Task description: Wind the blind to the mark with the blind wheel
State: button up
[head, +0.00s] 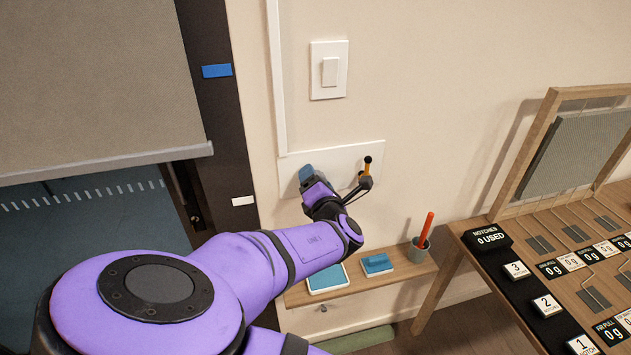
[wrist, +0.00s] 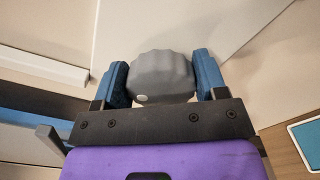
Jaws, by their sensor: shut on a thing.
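The grey blind wheel (wrist: 162,76), a scalloped knob with a small white dot, sits between the two blue fingers of my gripper (wrist: 162,84) in the wrist view. My gripper is shut on it. In the head view my gripper (head: 307,174) is at the white wall plate (head: 340,156) and hides the wheel. The blind (head: 90,70) hangs at the upper left, its pale bottom bar (head: 110,160) slightly tilted in the picture. On the dark frame beside it are a blue mark (head: 216,71), above the bar's level, and a white mark (head: 243,201), below it.
A white wall switch (head: 329,72) is above. A shelf (head: 300,297) below holds a cup (head: 419,250) with an orange stick and blue items. A wooden table (head: 470,240) with labelled blocks stands right.

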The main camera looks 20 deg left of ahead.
jog(key=m, duration=0.3)
jog(key=shift+f+m, duration=0.15)
jog(key=shift+m, duration=0.25)
jog(key=m, duration=0.3)
jog(key=shift+m, duration=0.3)
jog(key=m, duration=0.3)
jog(key=shift+d+f+m, duration=0.1)
jog(key=shift+f+m, duration=0.05)
jog(key=shift+m, duration=0.25)
jog(key=m, duration=0.3)
jog(key=shift+f+m, duration=0.1)
jog(key=shift+m, duration=0.2)
jog(key=m, duration=0.6)
jog(key=shift+a+f, duration=0.1)
jog(key=shift+a, duration=0.1)
jog(key=m, duration=0.6)
jog(key=shift+s+a, duration=0.15)
jog(key=shift+s, duration=0.05)
